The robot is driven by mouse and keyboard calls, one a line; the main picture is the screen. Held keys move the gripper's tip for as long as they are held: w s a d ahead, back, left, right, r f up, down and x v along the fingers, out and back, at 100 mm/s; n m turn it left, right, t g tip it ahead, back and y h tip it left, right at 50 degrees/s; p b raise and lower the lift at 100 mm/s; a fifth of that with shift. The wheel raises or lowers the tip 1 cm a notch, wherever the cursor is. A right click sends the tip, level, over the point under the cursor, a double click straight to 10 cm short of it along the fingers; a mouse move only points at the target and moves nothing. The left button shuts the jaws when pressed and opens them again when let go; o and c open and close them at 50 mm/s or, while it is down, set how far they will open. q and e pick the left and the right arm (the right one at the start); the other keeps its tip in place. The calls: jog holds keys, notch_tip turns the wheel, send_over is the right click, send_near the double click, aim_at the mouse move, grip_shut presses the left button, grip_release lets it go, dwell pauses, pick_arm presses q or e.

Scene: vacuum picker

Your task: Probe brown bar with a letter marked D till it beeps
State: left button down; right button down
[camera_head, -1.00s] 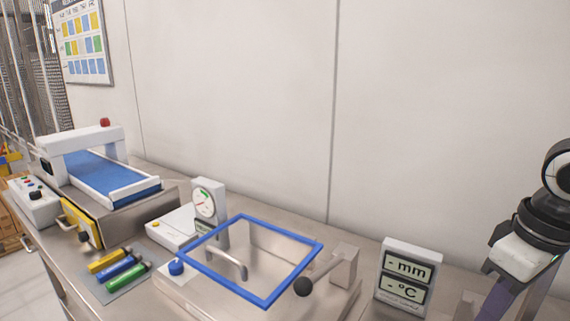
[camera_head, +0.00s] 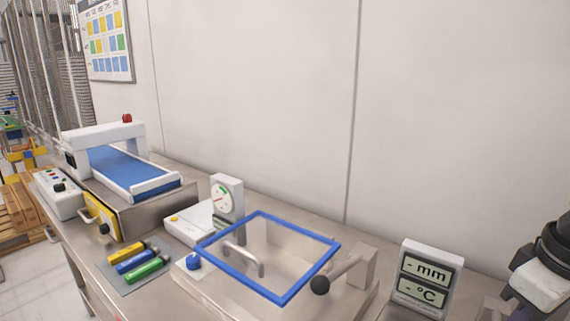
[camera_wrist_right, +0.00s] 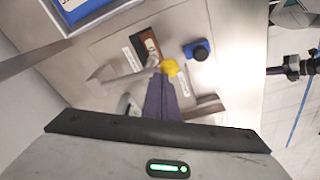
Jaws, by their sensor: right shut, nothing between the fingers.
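My right gripper (camera_wrist_right: 162,82) has purple fingers, which are shut and empty and point toward the brown piece. A round yellow thing (camera_wrist_right: 169,67) shows at the fingertips; I cannot tell whether they touch it. In the head view only part of my right wrist shows at the right edge, and its fingertips are not visible.
A blue knob (camera_wrist_right: 197,50) is right of the brown piece. In the head view, a display with mm and °C (camera_head: 426,277) stands near my right wrist. A blue-framed clear lid (camera_head: 268,215), a dial gauge (camera_head: 225,195), coloured cylinders (camera_head: 135,262) and a conveyor (camera_head: 130,172) stand leftward.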

jog(key=shift+s+a+f, duration=0.2)
jog(key=shift+s+f, duration=0.1)
jog(key=shift+f, duration=0.45)
